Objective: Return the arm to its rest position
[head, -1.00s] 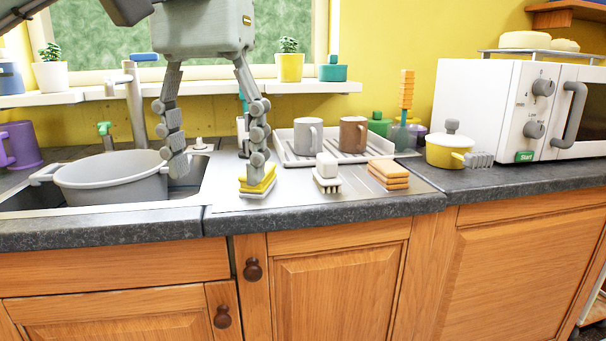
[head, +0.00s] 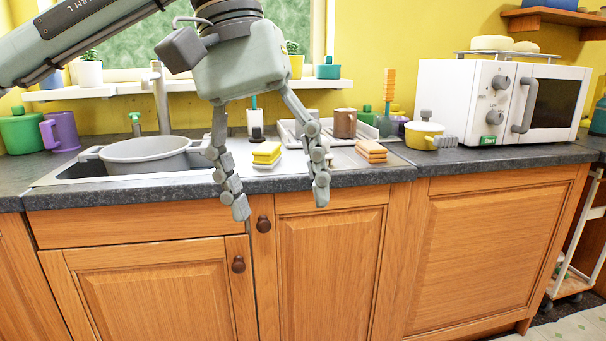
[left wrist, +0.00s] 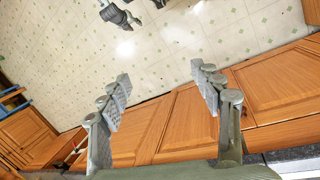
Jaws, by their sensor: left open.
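My left gripper (head: 281,201) hangs open and empty in front of the counter edge, its fingers wide apart and pointing down. In the head view its fingertips overlap the top of the cabinet doors. The left wrist view also shows the open gripper (left wrist: 163,82), with nothing between the fingers and the floor and cabinet fronts beyond. My left arm (head: 85,38) reaches in from the upper left.
The counter edge (head: 365,177) runs behind the gripper. On it are a grey basin (head: 145,152) in the sink, a yellow sponge (head: 266,153), orange sponges (head: 371,149), a drying tray with mugs, a yellow pot (head: 424,133) and a microwave (head: 470,98). The floor (left wrist: 165,45) looks largely clear.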

